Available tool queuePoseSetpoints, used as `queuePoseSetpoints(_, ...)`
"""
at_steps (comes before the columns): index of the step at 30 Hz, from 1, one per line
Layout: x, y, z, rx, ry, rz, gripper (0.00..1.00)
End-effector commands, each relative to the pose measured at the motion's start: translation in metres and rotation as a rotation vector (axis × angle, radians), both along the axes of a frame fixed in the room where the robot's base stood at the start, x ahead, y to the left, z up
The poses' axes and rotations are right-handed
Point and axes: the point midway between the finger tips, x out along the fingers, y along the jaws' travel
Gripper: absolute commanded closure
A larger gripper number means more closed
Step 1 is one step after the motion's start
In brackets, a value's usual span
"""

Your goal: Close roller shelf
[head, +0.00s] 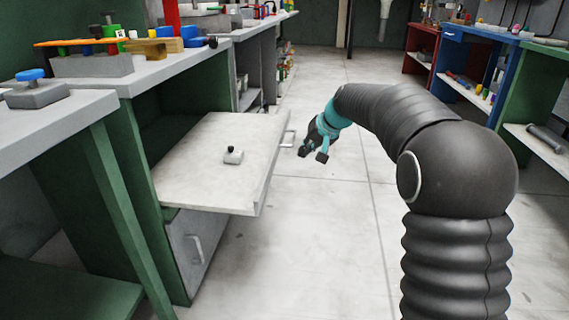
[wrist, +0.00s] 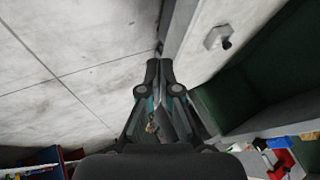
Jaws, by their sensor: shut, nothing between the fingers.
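The roller shelf (head: 190,186) is a pale board pulled out of the green workbench on the left in the head view, with a metal handle (head: 289,136) on its front edge. In the wrist view the shelf (wrist: 242,22) lies at the upper right. A small grey block with a dark knob (head: 233,156) sits on it, and this block also shows in the wrist view (wrist: 217,38). My gripper (head: 312,155) is shut and empty, just right of the handle in the head view. In the wrist view the closed fingertips (wrist: 159,64) lie beside the shelf's front edge. Contact cannot be told.
Below the shelf is a grey drawer (head: 190,250) with a handle. The bench top (head: 150,75) above holds tools and coloured parts. Blue (head: 468,65) and red benches stand at the right. The pale floor (head: 330,230) between is clear.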

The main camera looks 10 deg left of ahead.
Motion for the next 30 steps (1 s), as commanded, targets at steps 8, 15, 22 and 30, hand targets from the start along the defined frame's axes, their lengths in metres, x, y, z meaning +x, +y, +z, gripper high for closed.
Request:
queuePoseSetpoints(8, 0.014, 0.018, -0.032, 0.0, 0.004, 0.002, 1.0)
queuePoseSetpoints(15, 0.032, 0.038, -0.068, -0.001, 0.004, 0.002, 1.0)
queuePoseSetpoints(22, 0.038, 0.067, -0.079, -0.001, 0.001, 0.002, 1.0)
queuePoseSetpoints(30, 0.039, 0.084, -0.078, -0.001, 0.0, 0.0, 1.0)
